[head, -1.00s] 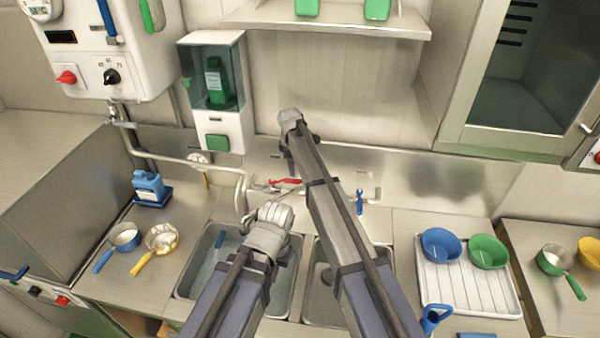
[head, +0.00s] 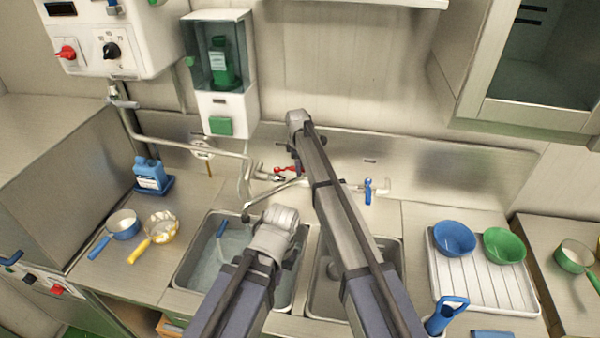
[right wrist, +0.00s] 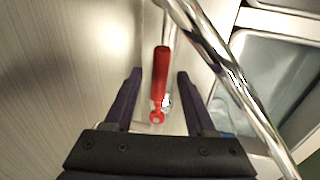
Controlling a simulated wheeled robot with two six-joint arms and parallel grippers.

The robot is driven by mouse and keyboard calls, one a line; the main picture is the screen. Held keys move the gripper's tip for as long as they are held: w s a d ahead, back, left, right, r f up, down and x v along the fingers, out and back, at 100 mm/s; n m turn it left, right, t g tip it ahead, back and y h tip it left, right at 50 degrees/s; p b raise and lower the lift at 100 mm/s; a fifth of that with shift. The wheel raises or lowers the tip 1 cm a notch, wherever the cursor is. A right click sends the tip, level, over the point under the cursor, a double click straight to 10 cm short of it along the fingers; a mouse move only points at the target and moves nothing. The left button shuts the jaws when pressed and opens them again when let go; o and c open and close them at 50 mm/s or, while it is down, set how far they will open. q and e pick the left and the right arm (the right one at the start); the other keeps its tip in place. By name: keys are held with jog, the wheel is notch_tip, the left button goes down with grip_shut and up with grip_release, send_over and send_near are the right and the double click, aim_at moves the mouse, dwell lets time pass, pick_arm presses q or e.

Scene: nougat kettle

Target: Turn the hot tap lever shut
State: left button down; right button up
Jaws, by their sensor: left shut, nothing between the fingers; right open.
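The red hot tap lever (head: 286,170) is on the wall behind the sinks, partly hidden by my right arm in the head view. The right wrist view shows the red lever (right wrist: 161,78) lengthwise between the fingers of my right gripper (right wrist: 158,85). That gripper is open, with a visible gap on each side of the lever. The chrome spout (right wrist: 225,70) runs close by on the right. The blue cold tap lever (head: 368,191) is further right. My left gripper (head: 287,258) is shut and empty over the left sink, its fingers mostly hidden by its arm.
A left sink (head: 196,262) and a right sink (head: 392,262) lie below. A pipe (head: 190,148) runs along the wall to the left. A soap dispenser (head: 220,75) hangs above. A drying rack (head: 475,285) with two bowls stands right. Two small pans and a blue jug (head: 149,174) stand left.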

jog(key=shift+c, duration=0.4)
jog(key=shift+f, duration=0.1)
grip_shut()
dwell(1.0)
